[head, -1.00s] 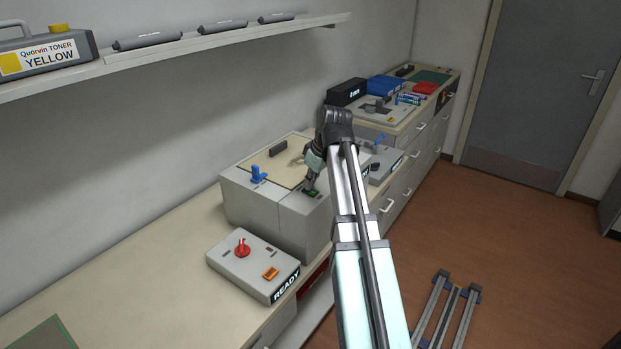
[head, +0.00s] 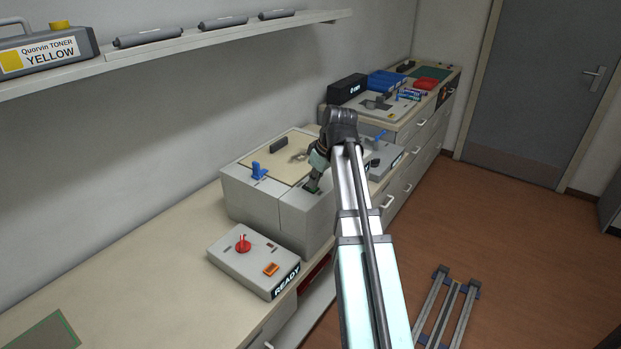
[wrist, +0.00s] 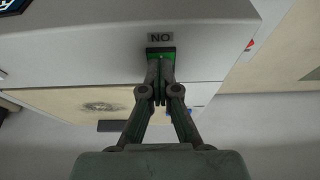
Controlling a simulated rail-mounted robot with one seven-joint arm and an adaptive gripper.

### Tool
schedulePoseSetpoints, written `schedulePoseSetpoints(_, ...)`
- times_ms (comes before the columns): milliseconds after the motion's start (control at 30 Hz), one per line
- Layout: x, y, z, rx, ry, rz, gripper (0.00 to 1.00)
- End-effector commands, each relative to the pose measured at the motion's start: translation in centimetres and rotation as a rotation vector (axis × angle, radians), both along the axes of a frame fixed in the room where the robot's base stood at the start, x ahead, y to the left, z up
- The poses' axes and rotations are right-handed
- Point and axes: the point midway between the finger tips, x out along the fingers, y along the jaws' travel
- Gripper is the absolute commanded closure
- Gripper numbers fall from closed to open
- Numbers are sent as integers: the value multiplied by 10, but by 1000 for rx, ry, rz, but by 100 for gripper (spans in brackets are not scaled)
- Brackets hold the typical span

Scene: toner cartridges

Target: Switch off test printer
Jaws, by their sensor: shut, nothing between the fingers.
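The grey printer (head: 270,210) stands on the counter in the middle of the head view. A green switch (wrist: 160,50) is set in its pale top in the wrist view. A small label (wrist: 160,37) beside the switch reads ON upside down. My gripper (wrist: 160,66) is shut and empty, its fingertips together at the switch. They cover part of it and seem to touch it. In the head view my gripper (head: 312,187) points down at the printer's near right top edge. The switch is mostly hidden there.
A grey box (head: 238,262) with a red knob (head: 243,244), an orange switch (head: 271,269) and a READY display stands in front of the printer. Other devices stand behind. The counter at front left is mostly clear.

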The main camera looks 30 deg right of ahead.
Motion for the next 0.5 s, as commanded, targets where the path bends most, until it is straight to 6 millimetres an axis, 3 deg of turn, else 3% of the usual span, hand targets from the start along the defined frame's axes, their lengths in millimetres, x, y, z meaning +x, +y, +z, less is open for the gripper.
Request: schedulePoseSetpoints(500,-3,-1,7,-2,2,0,100)
